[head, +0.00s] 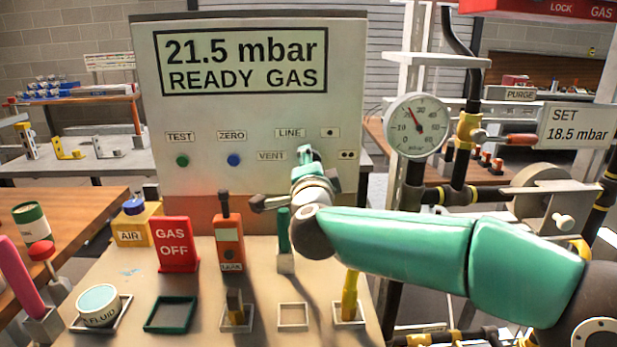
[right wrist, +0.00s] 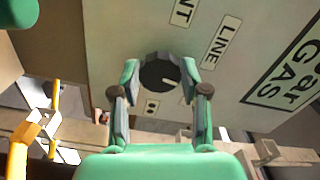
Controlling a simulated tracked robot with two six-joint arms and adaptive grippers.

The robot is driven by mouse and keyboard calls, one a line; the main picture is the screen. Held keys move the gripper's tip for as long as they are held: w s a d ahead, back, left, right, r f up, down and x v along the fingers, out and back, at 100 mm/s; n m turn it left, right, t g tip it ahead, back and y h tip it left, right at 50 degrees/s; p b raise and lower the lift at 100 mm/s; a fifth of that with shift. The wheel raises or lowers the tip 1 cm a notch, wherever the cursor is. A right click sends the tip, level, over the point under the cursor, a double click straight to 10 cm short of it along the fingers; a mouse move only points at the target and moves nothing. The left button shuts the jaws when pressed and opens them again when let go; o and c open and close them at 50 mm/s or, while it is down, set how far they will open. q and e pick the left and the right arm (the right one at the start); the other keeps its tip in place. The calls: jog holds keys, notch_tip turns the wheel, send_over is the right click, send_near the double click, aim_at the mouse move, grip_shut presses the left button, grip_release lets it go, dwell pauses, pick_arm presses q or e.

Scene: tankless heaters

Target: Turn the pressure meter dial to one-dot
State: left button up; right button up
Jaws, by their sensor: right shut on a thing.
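The meter panel (head: 230,110) stands upright and reads "21.5 mbar READY GAS". Its dark round dial (right wrist: 160,73) shows between the fingers in the right wrist view, with a short white mark on its face pointing to the lower right. The LINE label (right wrist: 222,42) and the two-dot label (right wrist: 152,109) are on the panel around it. The one-dot label (head: 330,132) shows in the head view. My right gripper (head: 305,154) is at the panel, its fingers (right wrist: 160,80) shut on the dial from both sides. In the head view the gripper hides the dial. My left gripper is not in view.
Below the panel, the bench holds a red GAS OFF sign (head: 174,245), an orange leak tester (head: 229,243), a FLUID cup (head: 98,305) and a yellow-handled tool (head: 350,295). A round gauge (head: 416,126) and pipes stand to the right.

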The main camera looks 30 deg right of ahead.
jog(key=shift+f+m+b, duration=0.2)
jog(key=shift+m+b, duration=0.5)
jog(key=shift+m, duration=0.5)
jog(key=o, duration=1.1)
jog(key=shift+o, duration=0.2)
jog(key=shift+r, duration=0.1)
jog(key=v, duration=1.2)
